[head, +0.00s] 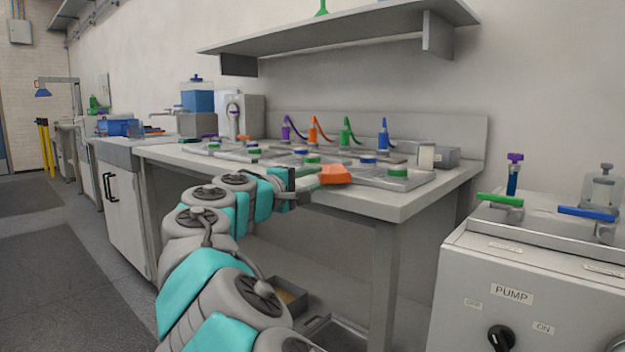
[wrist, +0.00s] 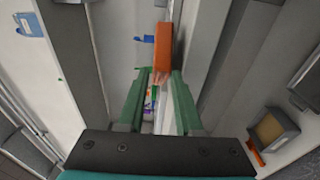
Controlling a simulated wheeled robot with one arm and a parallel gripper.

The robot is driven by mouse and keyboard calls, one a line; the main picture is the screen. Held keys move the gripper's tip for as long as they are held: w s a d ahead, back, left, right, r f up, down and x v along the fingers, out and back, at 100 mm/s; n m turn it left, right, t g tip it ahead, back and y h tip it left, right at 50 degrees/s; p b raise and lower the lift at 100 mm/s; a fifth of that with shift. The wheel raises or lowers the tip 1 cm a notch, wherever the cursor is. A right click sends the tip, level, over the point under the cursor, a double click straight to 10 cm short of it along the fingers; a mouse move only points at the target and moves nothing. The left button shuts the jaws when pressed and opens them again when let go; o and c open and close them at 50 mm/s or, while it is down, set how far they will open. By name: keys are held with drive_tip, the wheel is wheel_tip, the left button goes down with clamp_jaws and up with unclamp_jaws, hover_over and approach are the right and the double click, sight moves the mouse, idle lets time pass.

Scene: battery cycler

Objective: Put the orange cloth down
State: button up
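My gripper (head: 312,178) reaches to the front edge of the grey workbench in the head view. A flat, block-like orange cloth (head: 336,174) is at its fingertips, overlapping the bench top's front part in the picture. In the wrist view the two green fingers (wrist: 161,72) stand a small gap apart, with the orange cloth (wrist: 164,47) at and beyond their tips. The gripper appears shut on the cloth. The exact contact is hard to see, and I cannot tell whether the cloth touches the bench.
The workbench (head: 372,206) carries metal plates with coloured knobs and several coloured hooked fittings behind. A metal plate (head: 396,178) lies just right of the cloth. A pump cabinet (head: 530,290) stands at the right. A shelf (head: 340,38) hangs above. Open trays (head: 340,335) sit below the bench.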

drive_tip(key=o, duration=0.3)
drive_tip(key=shift+o, duration=0.2)
drive_tip(key=v, duration=1.2)
drive_tip(key=shift+r, duration=0.3)
drive_tip(key=shift+d, duration=0.1)
